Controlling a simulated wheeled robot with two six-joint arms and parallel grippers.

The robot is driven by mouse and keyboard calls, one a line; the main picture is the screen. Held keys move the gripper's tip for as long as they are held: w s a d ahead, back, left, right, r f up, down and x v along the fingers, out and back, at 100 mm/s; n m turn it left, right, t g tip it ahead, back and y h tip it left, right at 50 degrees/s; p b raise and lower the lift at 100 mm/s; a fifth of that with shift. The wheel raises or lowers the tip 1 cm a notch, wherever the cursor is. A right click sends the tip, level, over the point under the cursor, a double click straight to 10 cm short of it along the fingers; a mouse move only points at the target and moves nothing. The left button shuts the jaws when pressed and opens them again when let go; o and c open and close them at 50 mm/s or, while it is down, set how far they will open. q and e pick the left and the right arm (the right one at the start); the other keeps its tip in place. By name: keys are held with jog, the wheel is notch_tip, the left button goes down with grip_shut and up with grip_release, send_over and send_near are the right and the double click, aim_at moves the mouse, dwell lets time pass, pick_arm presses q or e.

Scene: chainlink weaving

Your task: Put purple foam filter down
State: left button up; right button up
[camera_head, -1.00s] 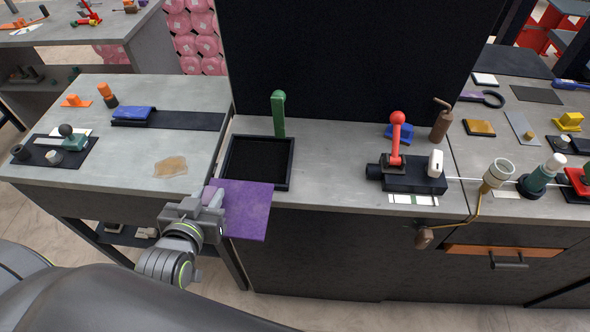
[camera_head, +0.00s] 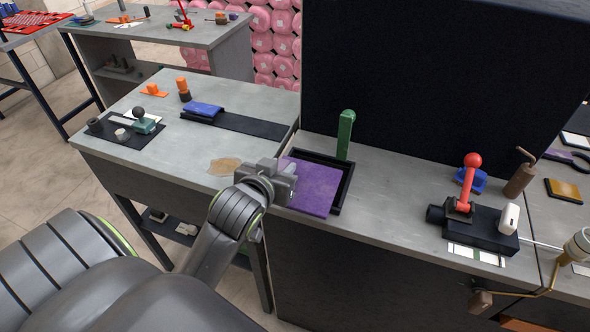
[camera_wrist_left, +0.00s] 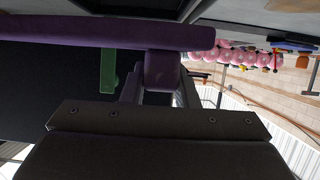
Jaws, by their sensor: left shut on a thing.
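The purple foam filter (camera_head: 310,187) is a flat purple sheet. My left gripper (camera_head: 283,181) is shut on its left edge and holds it over the black tray (camera_head: 345,188) in the head view. The sheet hides much of the tray; whether it touches the tray I cannot tell. In the left wrist view the foam (camera_wrist_left: 90,32) shows edge-on as a purple band across the top, at the gripper's fingers (camera_wrist_left: 163,72). My right gripper is not in view.
A green upright handle (camera_head: 345,135) stands behind the tray, close to a tall black panel (camera_head: 430,75). A tan patch (camera_head: 224,167) lies on the left table near my gripper. A black device with a red-knobbed lever (camera_head: 470,180) stands to the right, with bare countertop between.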

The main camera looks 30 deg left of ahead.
pick_arm(q)
jog(key=x, duration=0.3)
jog(key=p+x, duration=0.1)
jog(key=x, duration=0.1)
jog(key=r+p+x, duration=0.1)
jog(key=x, duration=0.2)
jog(key=shift+w+a+f, duration=0.1)
jog(key=shift+w+f, duration=0.05)
jog(key=shift+w, duration=0.4)
notch_tip(320, 180, down, 3)
jog(key=shift+s+f, duration=0.1)
jog(key=shift+f, duration=0.15)
jog(key=shift+f+p, duration=0.45)
jog(key=shift+p, duration=0.1)
jog(key=shift+f, duration=0.1)
jog(key=shift+f, duration=0.1)
jog(key=o, duration=1)
